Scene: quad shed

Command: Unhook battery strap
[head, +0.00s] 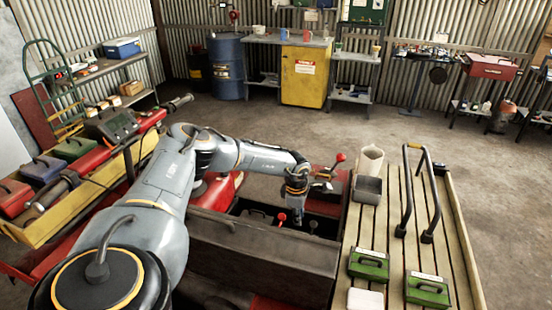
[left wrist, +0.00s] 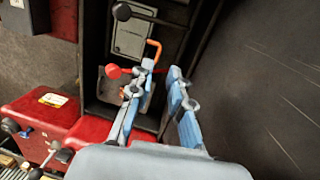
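My left gripper (head: 296,208) reaches down into a dark open compartment (head: 258,211) of the red vehicle. In the left wrist view, the left gripper (left wrist: 160,70) has its two blue-grey fingers apart, with no object clearly held between them. An orange hook-shaped piece (left wrist: 154,50), possibly part of the battery strap, stands just beyond the left fingertip. A red ball knob (left wrist: 113,72) on a thin rod lies left of the fingertips. A grey box with a pale top (left wrist: 131,33), possibly the battery, sits beyond in the compartment. I cannot tell whether a finger touches the hook. My right gripper is not visible.
A long dark panel (head: 262,258) borders the compartment in front. A red-knobbed lever (head: 340,158) rises behind the gripper. Open floor lies behind.

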